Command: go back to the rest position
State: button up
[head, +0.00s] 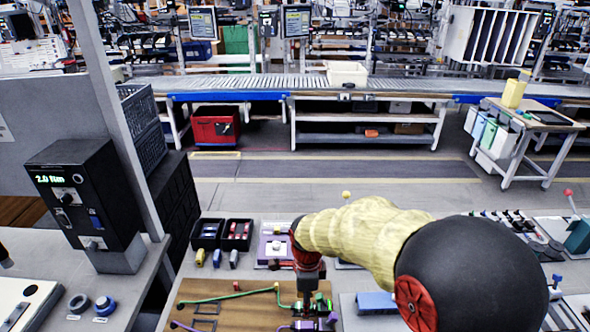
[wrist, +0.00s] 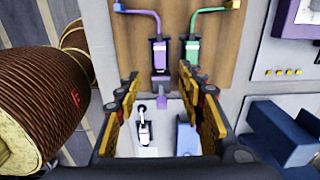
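My gripper (wrist: 162,106) is open in the wrist view, its two yellow-padded fingers apart with nothing held between them. In the head view my gripper (head: 310,300) hangs low over the right part of a wooden board (head: 235,313), near purple and green parts; its fingertips are hard to make out there. In the wrist view a purple part (wrist: 159,56) and a green part (wrist: 191,50) lie on the board beyond the fingers. A blue block (wrist: 187,138) and a small black-and-white item (wrist: 144,128) show below, between the fingers.
A black screwdriver controller (head: 90,200) reading 2.0 Nm stands on the left bench beside a grey post (head: 112,105). Two black bins (head: 237,234) sit behind the board. A blue block (head: 376,303) lies right of it. Floor beyond the bench is clear up to a conveyor (head: 250,83).

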jog(key=s+d+r+n+t, duration=0.2)
jog(key=s+d+r+n, duration=0.5)
jog(key=s+r+n, duration=0.2)
jog(key=s+d+r+n+t, duration=0.3)
jog(key=s+d+r+n, duration=0.4)
jog(key=s+r+n, duration=0.2)
notch_tip(320, 180, up, 4)
jog(key=shift+s+d+f+t, duration=0.1)
jog(key=shift+s+d+t, duration=0.2)
jog(key=shift+s, duration=0.65)
